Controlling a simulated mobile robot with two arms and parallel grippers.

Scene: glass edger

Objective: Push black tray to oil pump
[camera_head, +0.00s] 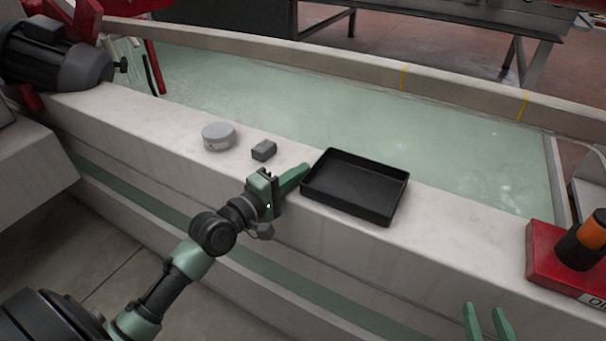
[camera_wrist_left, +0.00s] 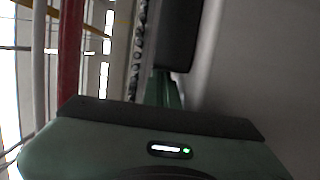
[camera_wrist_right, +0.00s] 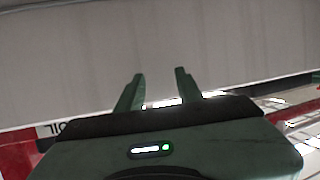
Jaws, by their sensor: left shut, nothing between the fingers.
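The black tray (camera_head: 352,188) is a shallow, empty rectangular tray on the pale stone ledge. Its dark side shows at the top of the left wrist view (camera_wrist_left: 179,38). My left gripper (camera_head: 304,169) is shut and empty, with its green fingertips right at the tray's left side; I cannot tell whether they touch it. The fingers also show in the left wrist view (camera_wrist_left: 166,82). The oil pump (camera_head: 541,262), a red base with a black and orange cylinder, stands on the ledge at the far right. My right gripper (camera_head: 487,312) is open and empty in front of the ledge; its parted fingers show in the right wrist view (camera_wrist_right: 157,82).
A round grey disc (camera_head: 219,136) and a small grey block (camera_head: 264,150) sit on the ledge left of the tray. A dark motor (camera_head: 52,58) is at the far left. A trough of greenish water (camera_head: 300,95) lies behind the ledge. The ledge between tray and pump is clear.

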